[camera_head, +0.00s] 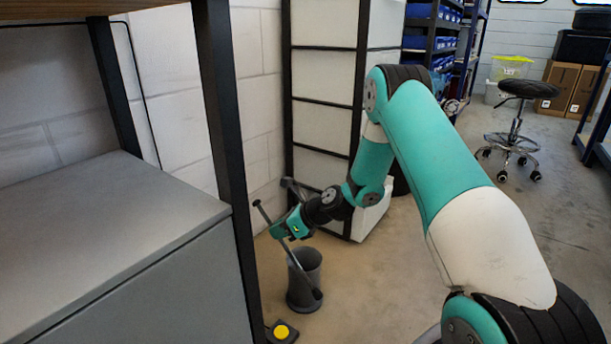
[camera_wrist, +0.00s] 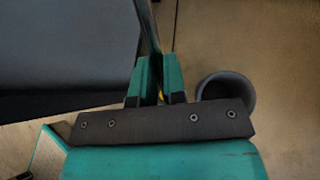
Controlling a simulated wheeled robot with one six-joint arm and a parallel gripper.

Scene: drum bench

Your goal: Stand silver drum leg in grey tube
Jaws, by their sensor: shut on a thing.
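My gripper (camera_head: 284,231) is shut on the silver drum leg (camera_head: 305,272), a thin rod with dark ends. The leg is tilted, its upper end to the left and its lower end to the right. In the head view the lower end crosses in front of the grey tube's wall, below the rim; I cannot tell whether it touches. The grey tube (camera_head: 300,295) stands upright on the floor, open at the top. In the wrist view the leg (camera_wrist: 150,28) runs up from between the fingers (camera_wrist: 159,78), and the tube (camera_wrist: 249,101) is to their right, partly hidden by my gripper.
A grey cabinet (camera_head: 90,220) with a dark post (camera_head: 228,150) stands at the left. A yellow button (camera_head: 282,332) on a black base is on the floor near the tube. A white panelled unit (camera_head: 325,120) stands behind my gripper. The floor right of the tube is clear.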

